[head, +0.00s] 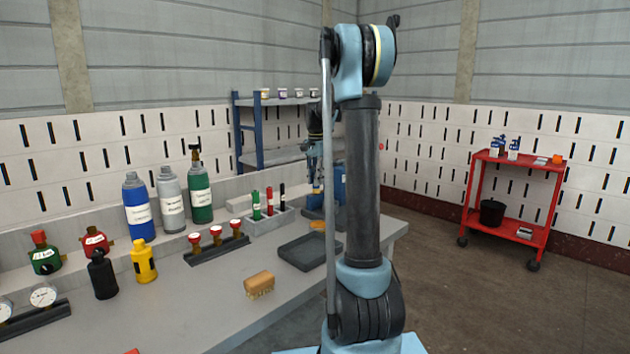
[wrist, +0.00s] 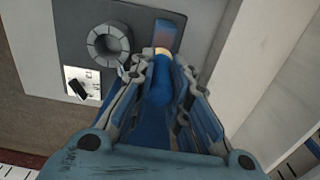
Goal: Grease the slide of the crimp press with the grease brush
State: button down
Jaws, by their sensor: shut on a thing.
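My gripper (wrist: 161,70) is shut on the blue handle of the grease brush (wrist: 158,88) in the wrist view. The brush's pale yellowish tip shows just past the fingertips. The crimp press's dark plate (wrist: 72,18) lies beyond, with a grey segmented ring (wrist: 108,43). A blue-edged strip with a dull brownish face (wrist: 167,34), which looks like the slide, is at the brush tip; I cannot tell whether they touch. In the head view my gripper (head: 315,150) is small, above the blue press (head: 338,185), which my arm partly hides.
The grey bench (head: 200,325) holds a wooden-backed brush (head: 259,284), a dark tray (head: 297,254), a marker holder (head: 270,220), gas bottles (head: 171,200) and red-topped valves (head: 216,235). A shelf (head: 275,157) stands behind the press. A red cart (head: 510,197) is at right, with clear floor before it.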

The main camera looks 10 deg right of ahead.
jog(key=shift+f, duration=0.3)
dwell(0.6)
jog(key=shift+s+a+f, duration=0.1)
jog(key=shift+s+a, duration=0.75)
jog(key=shift+a, duration=0.25)
jog(key=shift+w+d, duration=0.1)
jog(key=shift+w, duration=0.05)
jog(key=shift+w+d+r, duration=0.2)
jog(key=shift+w+d, duration=0.5)
jog(key=shift+d, duration=0.3)
jog(key=shift+r, duration=4.5)
